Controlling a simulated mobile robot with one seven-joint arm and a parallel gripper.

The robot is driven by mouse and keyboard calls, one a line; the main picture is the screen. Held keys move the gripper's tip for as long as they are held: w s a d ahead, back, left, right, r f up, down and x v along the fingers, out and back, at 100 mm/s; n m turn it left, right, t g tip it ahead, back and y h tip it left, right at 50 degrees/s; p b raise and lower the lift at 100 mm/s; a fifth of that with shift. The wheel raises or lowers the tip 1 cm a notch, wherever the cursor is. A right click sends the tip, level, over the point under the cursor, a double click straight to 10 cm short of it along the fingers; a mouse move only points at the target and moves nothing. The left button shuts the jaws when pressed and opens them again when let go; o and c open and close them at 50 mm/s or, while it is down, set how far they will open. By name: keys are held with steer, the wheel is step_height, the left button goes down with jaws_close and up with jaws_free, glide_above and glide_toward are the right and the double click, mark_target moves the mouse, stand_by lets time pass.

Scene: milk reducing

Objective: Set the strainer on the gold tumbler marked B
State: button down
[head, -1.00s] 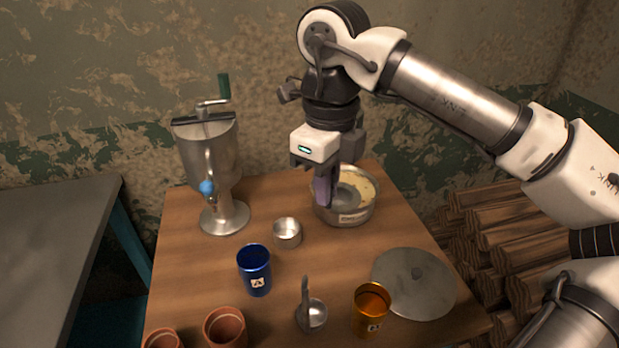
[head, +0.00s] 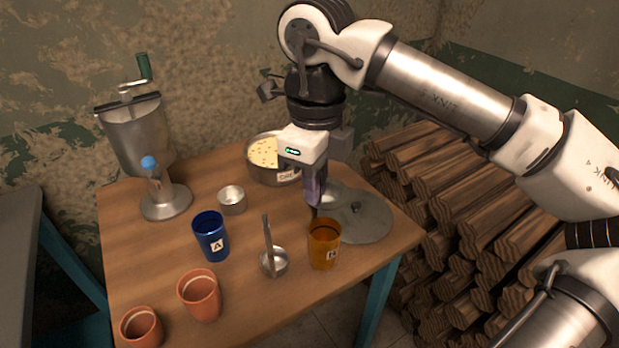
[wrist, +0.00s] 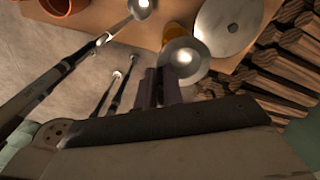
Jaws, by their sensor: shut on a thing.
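My gripper (head: 314,208) is shut on the grey metal strainer (head: 333,195) and holds it in the air. In the wrist view the strainer's round bowl (wrist: 183,62) lies just beyond the fingertips and covers part of the gold tumbler (wrist: 178,31). In the head view the gold tumbler marked B (head: 324,246) stands upright near the table's right front, below and in front of the gripper. The strainer is apart from it, and its handle is mostly hidden by the fingers.
A flat metal lid (head: 365,222) lies behind the gold tumbler. A ladle (head: 273,264) stands left of it, then the blue tumbler A (head: 210,238).

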step_height(320, 180, down, 8)
steer(key=b, duration=0.6)
steer(key=shift+f+b, duration=0.2)
steer(key=shift+b, duration=0.15)
stand_by(0.9)
steer(key=c, duration=1.4)
jaws_free()
steer(key=shift+c, duration=0.2)
steer(key=shift+o, duration=0.3)
steer(key=o, duration=0.4)
steer(key=shift+r, duration=0.15)
